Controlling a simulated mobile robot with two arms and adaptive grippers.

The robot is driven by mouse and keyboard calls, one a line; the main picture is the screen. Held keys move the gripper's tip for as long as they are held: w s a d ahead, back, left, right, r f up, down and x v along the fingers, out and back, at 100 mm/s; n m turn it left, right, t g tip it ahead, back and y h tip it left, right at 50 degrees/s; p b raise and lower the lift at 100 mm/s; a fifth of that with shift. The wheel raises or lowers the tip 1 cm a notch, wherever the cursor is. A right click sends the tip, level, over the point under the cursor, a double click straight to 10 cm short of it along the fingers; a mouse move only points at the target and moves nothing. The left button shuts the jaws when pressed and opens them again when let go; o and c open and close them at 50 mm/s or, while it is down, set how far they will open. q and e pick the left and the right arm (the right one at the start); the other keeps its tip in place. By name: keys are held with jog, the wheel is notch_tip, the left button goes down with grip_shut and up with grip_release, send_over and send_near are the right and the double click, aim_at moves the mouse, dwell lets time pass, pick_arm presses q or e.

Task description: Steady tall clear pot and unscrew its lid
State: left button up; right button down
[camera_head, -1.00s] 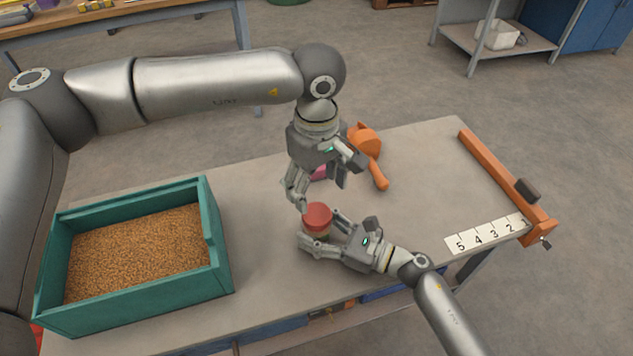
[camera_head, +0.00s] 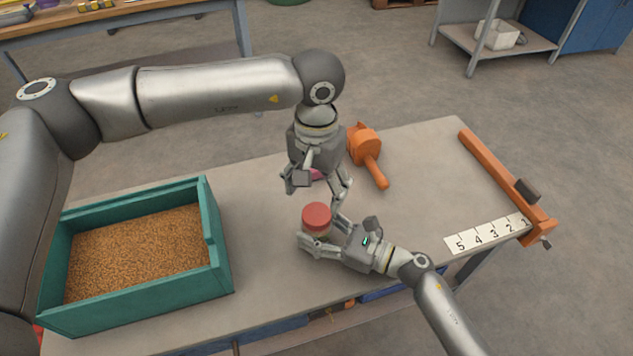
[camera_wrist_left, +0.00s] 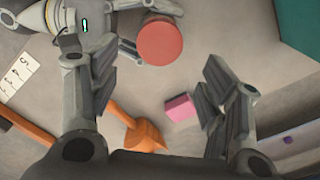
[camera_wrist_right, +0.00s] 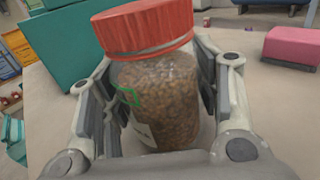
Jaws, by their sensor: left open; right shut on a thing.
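The clear pot (camera_wrist_right: 165,100), filled with brown grain, stands upright on the table with its red lid (camera_head: 317,215) on top. The red lid also shows in the left wrist view (camera_wrist_left: 160,43) and large in the right wrist view (camera_wrist_right: 145,27). My right gripper (camera_head: 318,238) is shut on the pot's body, with one finger on each side below the lid. My left gripper (camera_head: 316,192) is open and empty, just above and behind the lid, pointing down. In the left wrist view the lid lies beyond its fingers (camera_wrist_left: 160,95), not between them.
A teal crate (camera_head: 222,262) of grain stands at the left. An orange scoop (camera_head: 366,148) and a pink block (camera_wrist_left: 181,107) lie behind the pot. An orange bar (camera_head: 492,172) and a number strip (camera_head: 485,234) lie at the right. The table between scoop and strip is clear.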

aim_at(316, 213)
pick_arm(q)
notch_tip(316, 213, down, 7)
jog(key=shift+f, duration=0.15)
dwell(0.4)
